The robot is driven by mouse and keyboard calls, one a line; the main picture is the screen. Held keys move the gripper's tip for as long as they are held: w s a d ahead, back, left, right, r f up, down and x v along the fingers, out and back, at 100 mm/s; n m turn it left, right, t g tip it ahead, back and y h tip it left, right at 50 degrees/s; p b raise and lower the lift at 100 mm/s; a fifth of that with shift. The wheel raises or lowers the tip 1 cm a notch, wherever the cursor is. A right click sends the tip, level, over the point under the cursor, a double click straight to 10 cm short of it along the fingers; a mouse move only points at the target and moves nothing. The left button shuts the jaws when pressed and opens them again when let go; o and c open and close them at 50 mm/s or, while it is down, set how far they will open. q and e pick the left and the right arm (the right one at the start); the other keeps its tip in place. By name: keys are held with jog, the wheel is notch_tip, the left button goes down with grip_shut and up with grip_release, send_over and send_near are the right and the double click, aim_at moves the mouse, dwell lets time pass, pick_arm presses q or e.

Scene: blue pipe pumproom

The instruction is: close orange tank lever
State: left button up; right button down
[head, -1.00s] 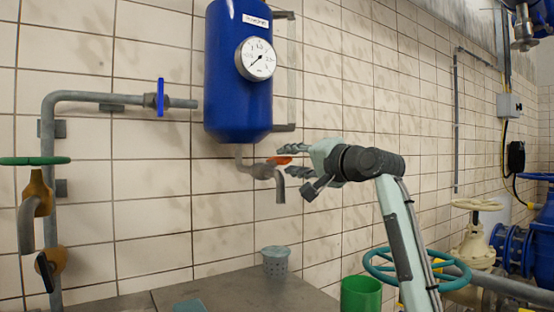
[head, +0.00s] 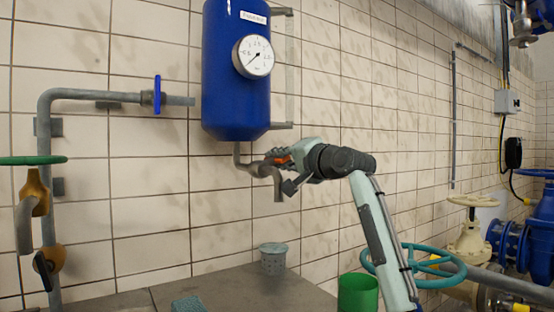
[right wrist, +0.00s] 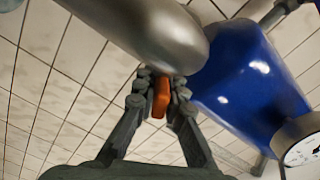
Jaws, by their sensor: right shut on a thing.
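The orange lever (head: 283,159) sits on the grey outlet pipe (head: 262,171) under the blue tank (head: 236,70). My right gripper (head: 277,157) comes in from the right and is shut on the lever, hiding part of it. In the right wrist view the orange lever (right wrist: 161,97) is between the two fingertips (right wrist: 160,98), with the blurred grey pipe (right wrist: 150,35) close above and the blue tank (right wrist: 245,85) to the right. My left gripper is not in view.
A round gauge (head: 252,56) is on the tank. A perforated grey cup (head: 273,258) stands on the grey table (head: 235,290) below the outlet. A green bucket (head: 358,293) and a teal handwheel (head: 413,262) are at lower right. Wall pipes with valves (head: 45,180) are at left.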

jog(key=shift+h, duration=0.4)
jog(key=shift+r+m+g+h, duration=0.1)
jog(key=shift+m+g+h, duration=0.45)
jog(key=shift+h, duration=0.35)
jog(key=shift+m+g+h, duration=0.65)
jog(key=shift+g+h, duration=0.6)
jog(key=shift+h, duration=0.65)
jog(key=shift+f, duration=0.2)
jog(key=c, duration=1.6)
grip_release()
jog(key=shift+s+r, duration=0.1)
jog(key=shift+r, duration=0.05)
jog(key=v, duration=1.1)
jog(key=shift+s+r, duration=0.25)
jog(key=shift+s, duration=0.1)
